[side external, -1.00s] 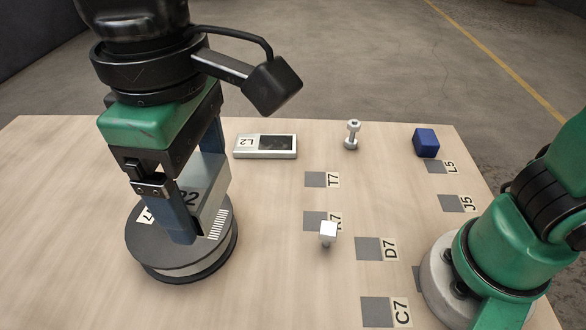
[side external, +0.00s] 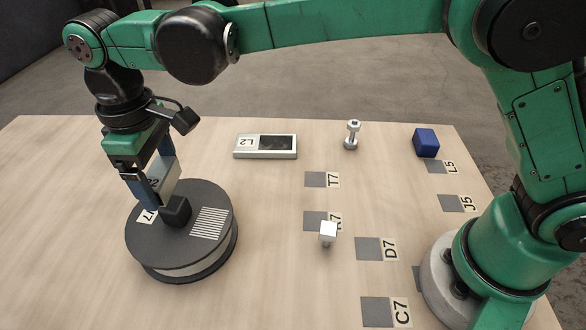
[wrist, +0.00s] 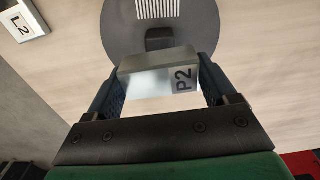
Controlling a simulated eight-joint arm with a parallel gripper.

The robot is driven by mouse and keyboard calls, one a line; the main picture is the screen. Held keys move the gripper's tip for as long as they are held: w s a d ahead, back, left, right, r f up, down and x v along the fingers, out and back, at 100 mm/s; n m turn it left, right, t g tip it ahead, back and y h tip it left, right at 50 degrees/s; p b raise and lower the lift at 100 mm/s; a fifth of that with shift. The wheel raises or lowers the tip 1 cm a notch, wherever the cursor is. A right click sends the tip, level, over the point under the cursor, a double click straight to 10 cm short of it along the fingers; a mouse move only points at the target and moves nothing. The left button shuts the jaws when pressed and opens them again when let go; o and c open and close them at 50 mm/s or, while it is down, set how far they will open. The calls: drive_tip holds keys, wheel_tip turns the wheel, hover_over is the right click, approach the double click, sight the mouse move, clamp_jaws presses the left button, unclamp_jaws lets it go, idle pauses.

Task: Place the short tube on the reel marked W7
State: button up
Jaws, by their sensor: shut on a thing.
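My gripper (side external: 153,188) is shut on a pale grey metal piece marked P2 (side external: 165,182), which also shows between the fingers in the wrist view (wrist: 150,82). It looks box-like; I cannot tell whether it is the hollow short tube. A dark round reel (side external: 195,250) stands at the left of the table, with a striped patch on top and a black block (side external: 176,211) near its middle. Its label is partly covered and only a 7 reads clearly. The piece is over the reel's far-left side, apparently held above it; the gap is unclear.
A grey case marked L2 (side external: 250,153), an upright bolt-like part (side external: 352,136) and a blue block (side external: 426,143) stand at the back. A small white-topped part (side external: 328,233) stands by several labelled grey squares. The table's left side is clear.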

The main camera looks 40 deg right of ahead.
sight(166, 189)
drive_tip(key=shift+f, duration=1.4)
drive_tip(key=shift+f, duration=0.15)
drive_tip(key=o, duration=1.2)
drive_tip(key=shift+c, duration=0.2)
